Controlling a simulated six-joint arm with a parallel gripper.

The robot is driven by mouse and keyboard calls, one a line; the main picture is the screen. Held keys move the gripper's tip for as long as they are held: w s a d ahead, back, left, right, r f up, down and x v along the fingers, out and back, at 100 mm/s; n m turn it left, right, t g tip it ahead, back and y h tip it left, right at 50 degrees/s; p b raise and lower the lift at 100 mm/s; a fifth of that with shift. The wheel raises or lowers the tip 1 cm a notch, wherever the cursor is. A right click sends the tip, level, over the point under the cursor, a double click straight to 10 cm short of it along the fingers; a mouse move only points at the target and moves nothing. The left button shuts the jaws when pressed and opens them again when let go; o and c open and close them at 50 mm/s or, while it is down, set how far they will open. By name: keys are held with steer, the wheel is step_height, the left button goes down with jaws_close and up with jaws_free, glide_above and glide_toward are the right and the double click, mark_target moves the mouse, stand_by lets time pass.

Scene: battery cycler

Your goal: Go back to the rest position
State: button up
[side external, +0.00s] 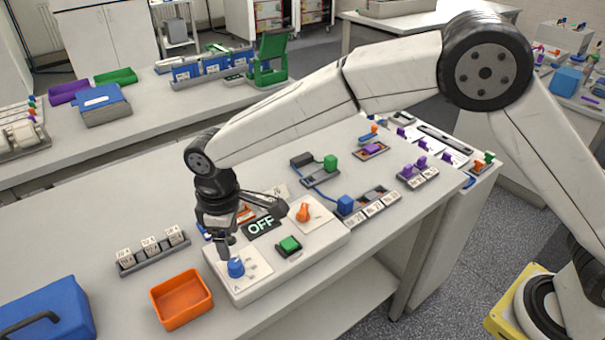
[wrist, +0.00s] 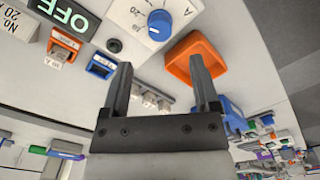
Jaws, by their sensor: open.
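My gripper (side external: 228,228) is open and empty, above the left part of the white control box (side external: 315,237). In the wrist view my gripper (wrist: 164,88) shows two dark fingers spread apart with nothing between them. The blue knob (side external: 236,267) sits on the box just below the fingers in the side view. It also shows in the wrist view (wrist: 160,24), beyond the fingertips. The box has a display (side external: 261,226) reading OFF, an orange knob (side external: 303,211) and a green button (side external: 289,245). The arm partly hides the box's back left corner.
An orange tray (side external: 182,299) stands left of the box, with a blue case (side external: 45,312) farther left. A rack of labelled cells (side external: 153,251) lies behind the tray.

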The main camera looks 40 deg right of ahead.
steer(key=shift+d, duration=0.1)
steer(key=s+d+r+m+t, duration=0.1)
steer(key=s+d+m, duration=0.25)
steer(key=d, duration=0.85)
steer(key=s+d+r+m+t, duration=0.1)
steer(key=s+d+m, duration=0.25)
steer(key=d, duration=0.85)
steer(key=s+d+f+m, duration=0.1)
steer(key=s+d+m, duration=0.2)
steer(key=s+d, duration=0.4)
steer(key=shift+s+f+t, duration=0.25)
steer(key=shift+s+t, duration=0.05)
steer(key=shift+s, duration=0.65)
